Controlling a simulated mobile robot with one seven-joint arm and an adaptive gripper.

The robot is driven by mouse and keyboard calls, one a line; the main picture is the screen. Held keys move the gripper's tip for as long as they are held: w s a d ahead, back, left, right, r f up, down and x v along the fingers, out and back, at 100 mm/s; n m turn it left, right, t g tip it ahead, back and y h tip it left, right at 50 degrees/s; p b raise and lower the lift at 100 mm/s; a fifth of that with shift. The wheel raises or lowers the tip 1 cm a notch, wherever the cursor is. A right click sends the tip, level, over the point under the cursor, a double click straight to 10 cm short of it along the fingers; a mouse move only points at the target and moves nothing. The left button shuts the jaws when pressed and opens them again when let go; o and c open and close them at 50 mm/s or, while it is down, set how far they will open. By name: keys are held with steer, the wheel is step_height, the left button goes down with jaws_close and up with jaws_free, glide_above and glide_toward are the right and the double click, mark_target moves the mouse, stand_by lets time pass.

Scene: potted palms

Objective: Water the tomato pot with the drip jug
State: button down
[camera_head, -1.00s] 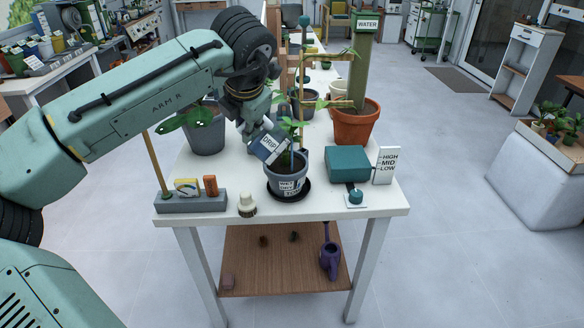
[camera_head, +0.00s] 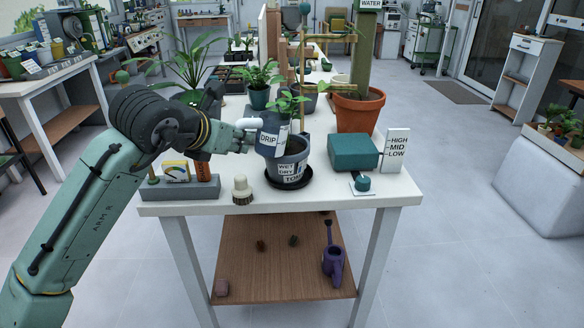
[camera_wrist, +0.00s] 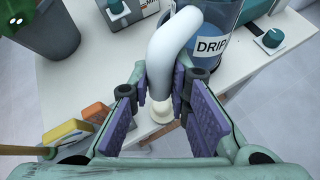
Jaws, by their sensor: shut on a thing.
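The drip jug (camera_head: 269,141), blue-grey with a white DRIP label, is held upright at the left rim of the tomato pot in the head view. My gripper (camera_head: 243,134) is shut on its white handle, left of the pot. In the wrist view my gripper (camera_wrist: 166,88) has its purple pads on both sides of the white handle (camera_wrist: 176,38), with the jug (camera_wrist: 221,42) to the right. The grey tomato pot (camera_head: 299,163) stands on a black saucer (camera_head: 289,182), with a leafy plant and WET, DRY labels. The jug hides part of its rim and soil.
A teal box (camera_head: 352,151), a knob (camera_head: 362,184) and a HIGH-MID-LOW sign (camera_head: 397,149) stand right of the pot. A brush (camera_head: 241,190) and a grey meter tray (camera_head: 181,189) are at front left. A terracotta pot (camera_head: 357,113) stands behind.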

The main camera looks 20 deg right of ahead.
mark_target(236, 120)
steer(key=shift+r+p, duration=1.85)
steer(key=shift+r, duration=0.45)
steer(key=shift+f, duration=0.1)
